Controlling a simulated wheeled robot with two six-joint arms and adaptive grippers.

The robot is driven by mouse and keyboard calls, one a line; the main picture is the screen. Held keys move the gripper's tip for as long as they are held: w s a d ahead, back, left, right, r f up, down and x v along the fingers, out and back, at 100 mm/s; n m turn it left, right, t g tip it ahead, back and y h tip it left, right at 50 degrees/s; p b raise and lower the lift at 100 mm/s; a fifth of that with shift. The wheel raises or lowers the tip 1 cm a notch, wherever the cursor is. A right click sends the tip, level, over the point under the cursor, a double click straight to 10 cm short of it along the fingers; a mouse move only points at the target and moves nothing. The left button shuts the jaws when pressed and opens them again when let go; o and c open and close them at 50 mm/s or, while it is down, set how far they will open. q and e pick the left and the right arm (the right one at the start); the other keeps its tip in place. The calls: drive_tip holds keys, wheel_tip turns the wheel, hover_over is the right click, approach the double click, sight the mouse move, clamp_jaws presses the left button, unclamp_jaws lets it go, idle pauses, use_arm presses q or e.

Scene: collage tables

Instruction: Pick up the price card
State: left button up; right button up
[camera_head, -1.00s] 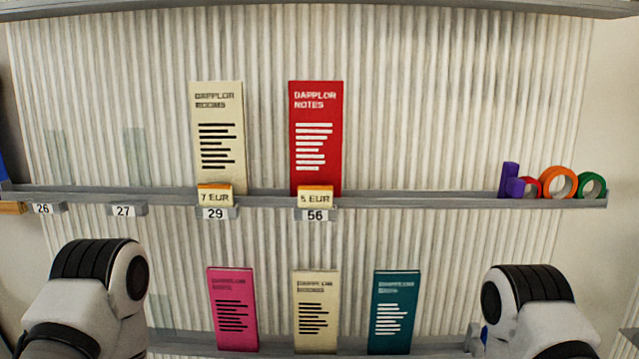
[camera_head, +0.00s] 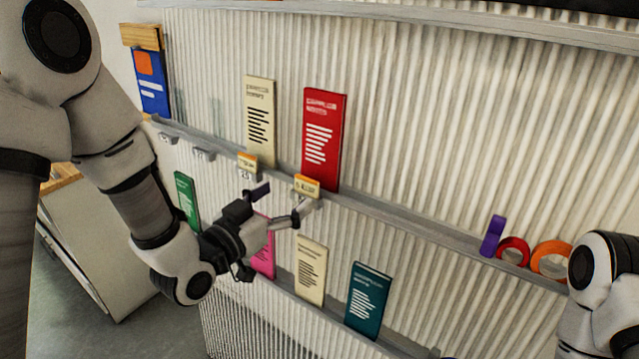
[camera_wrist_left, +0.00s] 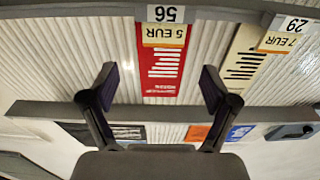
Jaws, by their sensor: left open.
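A small cream price card with an orange top edge, reading 5 EUR in the left wrist view (camera_wrist_left: 165,36), stands on the upper rail in front of the red booklet (camera_head: 322,135); it also shows in the head view as a price card (camera_head: 307,186). A second price card, 7 EUR (camera_wrist_left: 281,42), stands by the cream booklet (camera_head: 260,110). My left gripper (camera_head: 285,199) is open and empty, just in front of the 5 EUR card. In the left wrist view its fingers (camera_wrist_left: 158,88) are spread, with the card beyond them. My right gripper is out of view.
The upper rail (camera_head: 400,218) runs along a corrugated wall. Purple, red and orange pieces (camera_head: 514,250) sit on it at right. Below, pink, cream (camera_head: 311,270) and teal booklets (camera_head: 367,300) stand on a lower rail. A blue booklet (camera_head: 152,85) stands at far left.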

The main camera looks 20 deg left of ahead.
sight(306, 180)
use_arm(q)
drive_tip(key=p+x, duration=0.2)
drive_tip(key=x, duration=0.1)
drive_tip(key=p+x, duration=0.1)
drive_tip(key=x, duration=0.1)
drive_tip(key=shift+w+a+r+p, duration=0.15)
drive_tip(key=shift+a+r+p, duration=0.15)
drive_tip(key=shift+w+d+f+p, duration=0.2)
drive_tip(key=shift+w+d+p, duration=0.35)
drive_tip(key=shift+w, duration=0.5)
drive_tip(key=shift+w+d+f, duration=0.1)
drive_tip(key=shift+d, duration=0.05)
drive_tip(key=shift+a, duration=0.25)
drive_tip(key=c, duration=0.6)
drive_tip(key=shift+c, duration=1.3)
drive_tip(key=shift+d, duration=0.15)
